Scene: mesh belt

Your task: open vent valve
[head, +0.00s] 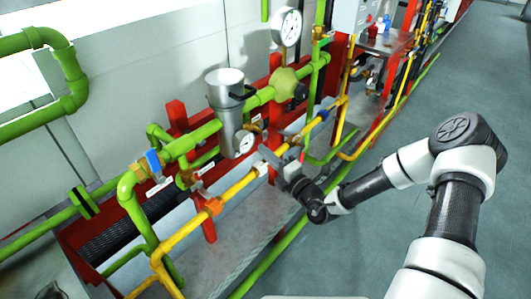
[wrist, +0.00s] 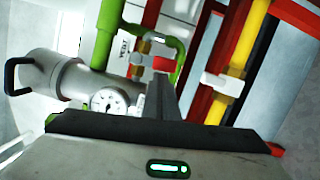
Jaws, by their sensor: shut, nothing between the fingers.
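A label reading VENT (wrist: 123,45) shows near the top of the wrist view. Beside it is a small brass-coloured valve (wrist: 141,52) by a bent green pipe, with a bit of blue showing close by. In the head view, a blue-handled valve (head: 152,163) sits on the green pipe at the left; I cannot tell whether it is the same valve. My gripper (head: 268,158) is shut and empty, over the yellow pipe just right of the metal canister. Its fingers (wrist: 165,92) also show in the wrist view, apart from the labelled valve and partly covering the area below it.
The metal canister (head: 232,120) with a black handle and a gauge (head: 245,141) stands close to my gripper. A yellow pipe (head: 235,187) with an orange fitting runs below it. Red posts (head: 177,116) stand behind. The grey floor (head: 400,110) on the right is open.

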